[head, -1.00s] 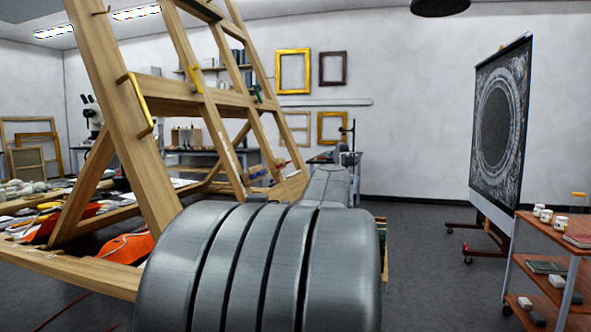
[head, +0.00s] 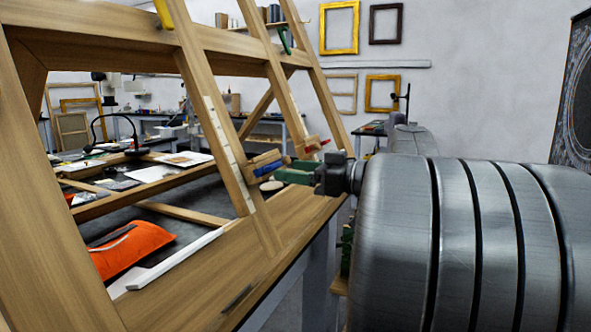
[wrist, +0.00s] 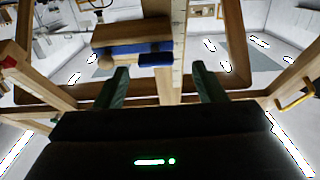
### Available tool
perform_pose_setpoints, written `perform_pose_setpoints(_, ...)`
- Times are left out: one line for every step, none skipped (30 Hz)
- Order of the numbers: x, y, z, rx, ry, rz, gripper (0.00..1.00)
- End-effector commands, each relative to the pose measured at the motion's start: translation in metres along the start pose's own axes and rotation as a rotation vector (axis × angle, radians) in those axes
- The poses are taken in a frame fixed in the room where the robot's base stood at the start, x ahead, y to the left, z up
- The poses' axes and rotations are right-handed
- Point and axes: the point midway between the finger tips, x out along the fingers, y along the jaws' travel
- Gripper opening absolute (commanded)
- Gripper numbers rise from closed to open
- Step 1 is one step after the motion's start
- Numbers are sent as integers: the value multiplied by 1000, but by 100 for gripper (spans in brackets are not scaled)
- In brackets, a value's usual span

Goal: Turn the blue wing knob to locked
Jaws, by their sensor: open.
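The blue wing knob (head: 266,160) sits on a wooden block at the slanted wooden upright of the large easel frame. In the wrist view the blue knob (wrist: 128,49) shows ahead of the fingertips, left of the middle, against a wooden block (wrist: 118,32). My gripper (head: 290,172) has green fingers and is close to the right of the knob in the head view. In the wrist view my gripper (wrist: 160,70) is open, with nothing between its fingers. Whether a finger touches the knob cannot be told. The knob's locked mark cannot be made out.
A red-handled part (head: 318,146) is on another upright just behind my gripper. The wooden easel frame (head: 60,180) fills the left. An orange bag (head: 130,248) and a white strip (head: 175,259) lie inside it. My arm hides much of the right side.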

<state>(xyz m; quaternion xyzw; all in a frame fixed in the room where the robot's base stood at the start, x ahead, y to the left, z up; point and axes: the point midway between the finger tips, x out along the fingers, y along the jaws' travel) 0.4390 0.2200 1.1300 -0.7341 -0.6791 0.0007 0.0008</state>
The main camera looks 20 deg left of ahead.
Motion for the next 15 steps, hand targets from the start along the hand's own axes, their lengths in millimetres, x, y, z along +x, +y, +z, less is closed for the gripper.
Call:
perform_pose_setpoints(8,-1,0,-1,0,-4,64)
perform_pose_setpoints(13,-1,0,-1,0,-5,64)
perform_pose_setpoints(18,-1,0,-1,0,-3,64)
perform_pose_setpoints(21,-1,0,-1,0,-3,64)
perform_pose_setpoints(24,-1,0,-1,0,-4,64)
perform_pose_setpoints(28,-1,0,-1,0,-2,64)
perform_pose_setpoints(30,0,0,-1,0,-2,64)
perform_pose_setpoints(33,-1,0,-1,0,-2,64)
perform_pose_setpoints(35,-1,0,-1,0,-2,64)
perform_pose_setpoints(37,0,0,-1,0,-1,64)
perform_pose_setpoints(38,0,0,-1,0,0,64)
perform_pose_setpoints(39,0,0,-1,0,0,64)
perform_pose_setpoints(39,0,0,-1,0,1,64)
perform_pose_setpoints(40,0,0,-1,0,1,64)
perform_pose_setpoints(40,0,0,0,-1,1,64)
